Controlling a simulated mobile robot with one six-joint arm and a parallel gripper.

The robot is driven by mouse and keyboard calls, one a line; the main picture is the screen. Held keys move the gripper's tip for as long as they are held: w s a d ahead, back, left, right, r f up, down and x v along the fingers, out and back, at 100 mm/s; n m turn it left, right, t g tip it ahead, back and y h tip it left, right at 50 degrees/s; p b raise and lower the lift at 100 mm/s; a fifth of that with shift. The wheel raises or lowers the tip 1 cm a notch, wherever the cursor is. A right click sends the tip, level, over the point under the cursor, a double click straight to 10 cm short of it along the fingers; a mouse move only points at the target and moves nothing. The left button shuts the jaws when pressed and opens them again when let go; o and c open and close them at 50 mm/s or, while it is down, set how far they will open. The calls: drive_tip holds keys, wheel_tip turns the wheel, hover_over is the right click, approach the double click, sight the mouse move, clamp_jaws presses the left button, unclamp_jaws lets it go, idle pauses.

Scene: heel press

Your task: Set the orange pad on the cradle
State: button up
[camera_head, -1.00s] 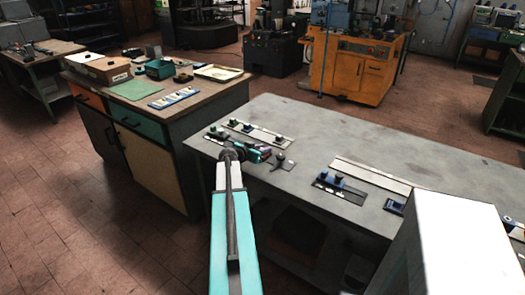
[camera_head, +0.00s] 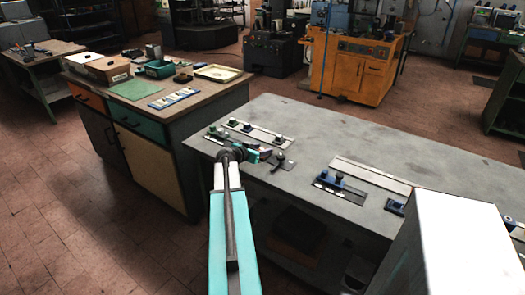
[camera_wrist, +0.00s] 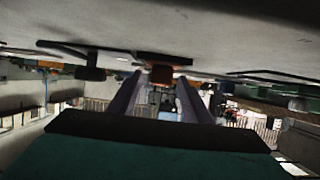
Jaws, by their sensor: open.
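The wrist view is upside down, with the tabletop along its top. In it the orange pad (camera_wrist: 162,74) rests against a dark flat base (camera_wrist: 164,59) on the table; I cannot tell for sure whether this base is the cradle. My gripper (camera_wrist: 160,88) is open, and its two purplish fingers stand to either side of the pad in the picture, with gaps between. In the head view my gripper (camera_head: 266,155) is low over the near left part of the grey table (camera_head: 330,140). The pad cannot be made out there.
A light strip with dark knobs (camera_head: 255,132) lies just behind my gripper. A small fixture with a knob (camera_head: 281,161) is close on its right. A plate with blue knobs (camera_head: 338,183) lies farther right.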

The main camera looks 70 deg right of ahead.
drive_tip(key=b+v, duration=0.2)
drive_tip(key=v, duration=0.9)
drive_tip(key=shift+a+b, duration=0.2)
drive_tip(key=shift+b, duration=0.15)
drive_tip(key=shift+w+a+r, duration=0.2)
drive_tip(key=shift+a+r, duration=0.05)
drive_tip(key=shift+a, duration=0.3)
